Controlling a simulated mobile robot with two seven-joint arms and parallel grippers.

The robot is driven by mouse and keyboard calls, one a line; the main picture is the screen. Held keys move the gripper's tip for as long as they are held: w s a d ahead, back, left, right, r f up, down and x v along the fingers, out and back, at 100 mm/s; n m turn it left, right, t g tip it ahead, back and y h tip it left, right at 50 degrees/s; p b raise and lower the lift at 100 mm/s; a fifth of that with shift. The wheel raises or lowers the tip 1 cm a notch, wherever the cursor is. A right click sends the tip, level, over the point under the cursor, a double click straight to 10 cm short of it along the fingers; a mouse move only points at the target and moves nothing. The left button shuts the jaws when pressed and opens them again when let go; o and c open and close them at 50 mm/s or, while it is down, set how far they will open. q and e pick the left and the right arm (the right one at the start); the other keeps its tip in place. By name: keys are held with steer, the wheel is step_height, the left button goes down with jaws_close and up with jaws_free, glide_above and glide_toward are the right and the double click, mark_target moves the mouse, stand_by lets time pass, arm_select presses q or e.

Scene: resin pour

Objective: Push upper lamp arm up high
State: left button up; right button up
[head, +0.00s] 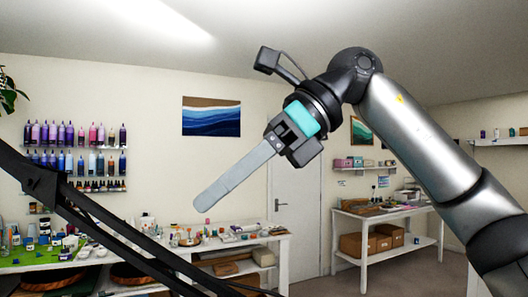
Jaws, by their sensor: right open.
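A black jointed lamp arm (112,228) crosses the lower left of the head view, close to the camera. Its thin bars slope down to the right from a joint (42,181) near the left edge. Another black piece runs from that joint up to the left and out of the picture. The lamp's head does not show clearly. My right gripper (206,202) is raised at the middle, its long grey fingers pointing down left. It is open, though the fingers overlap from this side. It appears apart from the lamp arm and holds nothing visible. My left gripper is out of view.
Shelves of coloured bottles (75,134) hang on the left wall. A cluttered workbench (215,243) stands behind the lamp bars. A white side table (366,226) stands at the right, near a door (296,212). Air around my right gripper looks free.

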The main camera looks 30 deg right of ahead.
steer(key=v, duration=0.6)
steer(key=shift+d+r, duration=0.25)
steer(key=shift+r, duration=0.05)
